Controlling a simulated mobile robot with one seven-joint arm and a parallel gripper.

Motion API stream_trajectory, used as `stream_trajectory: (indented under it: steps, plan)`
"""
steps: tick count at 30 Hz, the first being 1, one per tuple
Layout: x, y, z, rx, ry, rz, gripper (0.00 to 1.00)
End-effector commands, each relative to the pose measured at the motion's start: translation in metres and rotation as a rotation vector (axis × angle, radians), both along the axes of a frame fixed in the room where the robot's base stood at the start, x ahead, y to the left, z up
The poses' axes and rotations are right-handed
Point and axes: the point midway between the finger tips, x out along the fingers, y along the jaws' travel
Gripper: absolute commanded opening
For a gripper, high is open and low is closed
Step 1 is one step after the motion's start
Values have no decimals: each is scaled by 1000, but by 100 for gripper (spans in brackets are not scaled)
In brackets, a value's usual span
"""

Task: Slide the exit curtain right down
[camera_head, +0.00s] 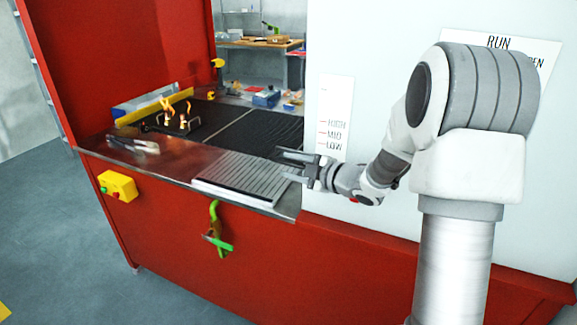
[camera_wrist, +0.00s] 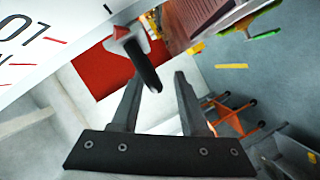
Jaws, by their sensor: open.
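A large white panel (camera_head: 400,60) stands over the right part of the red machine. It bears a scale strip (camera_head: 337,100) marked HIGH, MID and LOW. In the wrist view, a grey slider block with a red pointer (camera_wrist: 122,33) carries a black handle (camera_wrist: 146,68) beside the scale lettering. I take this as the curtain's handle; the curtain itself is not clearly seen. My gripper (camera_wrist: 158,88) is open, with the handle ahead of its fingertips and close to the left finger. Contact cannot be told. In the head view my gripper (camera_head: 284,161) is just left of the scale, and the handle cannot be made out.
A ribbed grey tray (camera_head: 240,178) lies at the front edge, below my gripper. The dark mesh belt (camera_head: 250,130) runs behind it. Tongs (camera_head: 135,145) lie at left. A yellow button box (camera_head: 118,186) and a green hook (camera_head: 215,215) are on the red front. Floor at left is free.

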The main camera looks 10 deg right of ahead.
Motion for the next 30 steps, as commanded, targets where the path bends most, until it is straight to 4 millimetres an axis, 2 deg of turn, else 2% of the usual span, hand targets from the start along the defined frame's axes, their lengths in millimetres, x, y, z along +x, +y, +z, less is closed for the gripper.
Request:
stream_trajectory:
  steps: [18,24,30]
  plan:
    - [-111,-77,30,-1,2,-6,45]
    - [-129,-88,34,-1,2,-3,45]
    - [-133,-91,35,-1,4,-2,45]
